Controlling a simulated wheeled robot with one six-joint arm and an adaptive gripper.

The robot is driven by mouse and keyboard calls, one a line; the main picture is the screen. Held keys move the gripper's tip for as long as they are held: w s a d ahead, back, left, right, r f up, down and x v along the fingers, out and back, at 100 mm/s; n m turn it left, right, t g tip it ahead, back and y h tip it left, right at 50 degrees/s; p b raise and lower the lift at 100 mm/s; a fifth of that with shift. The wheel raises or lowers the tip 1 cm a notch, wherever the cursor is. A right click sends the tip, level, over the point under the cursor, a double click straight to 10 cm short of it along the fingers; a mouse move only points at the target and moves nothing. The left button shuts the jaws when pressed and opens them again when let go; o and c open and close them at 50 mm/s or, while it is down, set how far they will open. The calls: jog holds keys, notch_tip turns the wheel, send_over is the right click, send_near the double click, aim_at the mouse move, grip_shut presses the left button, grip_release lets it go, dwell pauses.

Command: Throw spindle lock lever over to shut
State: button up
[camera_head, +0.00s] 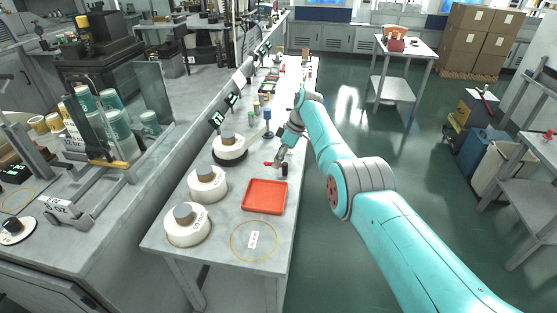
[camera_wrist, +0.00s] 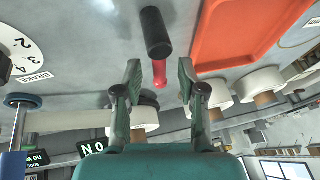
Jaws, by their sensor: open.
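A lever with a red arm (camera_wrist: 160,72) and a black cylindrical grip (camera_wrist: 156,32) shows in the wrist view; I take it for the spindle lock lever, though I can read no label on it. In the head view its red part (camera_head: 269,163) and black grip (camera_head: 284,169) are small beside the bench's right edge. My gripper (camera_wrist: 160,80) is open, with one finger on each side of the red arm. Neither finger visibly touches it. In the head view my gripper (camera_head: 281,155) is right above the lever, partly hiding it. The lever's pivot is hidden.
An orange-red tray (camera_head: 265,196) lies just in front of the lever. White rolls (camera_head: 209,184) stand to the left, the farthest on a dark base. A blue-topped post (camera_head: 267,117) stands behind. A numbered BRAKE dial (camera_wrist: 20,47) shows in the wrist view. The aisle right is clear.

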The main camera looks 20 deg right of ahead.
jog(key=v, duration=1.1)
jog(key=shift+d+r, duration=0.2)
jog(key=shift+r, duration=0.15)
